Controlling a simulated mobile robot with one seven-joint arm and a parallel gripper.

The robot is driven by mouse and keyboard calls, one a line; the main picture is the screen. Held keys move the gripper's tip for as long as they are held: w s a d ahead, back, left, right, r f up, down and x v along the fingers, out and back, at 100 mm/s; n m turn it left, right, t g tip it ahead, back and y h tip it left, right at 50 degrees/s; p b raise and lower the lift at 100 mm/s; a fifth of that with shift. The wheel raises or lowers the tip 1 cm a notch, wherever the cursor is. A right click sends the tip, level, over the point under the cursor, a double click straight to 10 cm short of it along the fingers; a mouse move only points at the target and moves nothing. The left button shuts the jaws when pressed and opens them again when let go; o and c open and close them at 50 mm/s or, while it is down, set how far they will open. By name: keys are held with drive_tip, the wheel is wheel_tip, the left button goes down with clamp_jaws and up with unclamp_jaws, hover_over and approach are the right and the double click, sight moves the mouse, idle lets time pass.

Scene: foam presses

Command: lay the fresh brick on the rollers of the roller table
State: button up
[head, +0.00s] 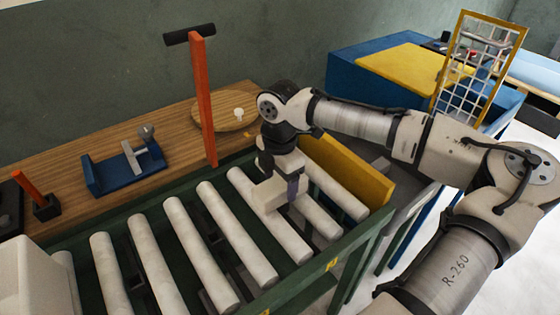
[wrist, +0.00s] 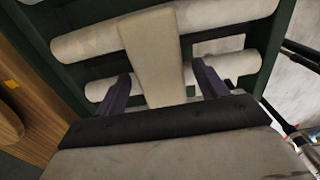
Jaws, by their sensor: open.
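The fresh brick (wrist: 155,50), a plain beige block, lies across the pale rollers in the wrist view. It also shows in the head view (head: 263,194), partly hidden by my gripper. The roller table (head: 345,246) has a green frame and several pale rollers. My gripper (head: 290,192) points down low over the rollers near the yellow end plate. In the wrist view its two dark fingers (wrist: 162,78) stand open on either side of the brick, with a narrow gap showing on each side. The brick's underside is hidden.
A yellow end plate (head: 347,170) closes the table's far right end. Behind runs a wooden bench (head: 180,108) with an orange T-handled post (head: 203,95) and a blue fixture (head: 122,170). A blue machine with a yellow top (head: 405,68) stands back right. The rollers left of my gripper are clear.

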sight(280, 183)
wheel_tip(280, 183, up, 11)
drive_tip(key=b, duration=0.1)
idle(1.5)
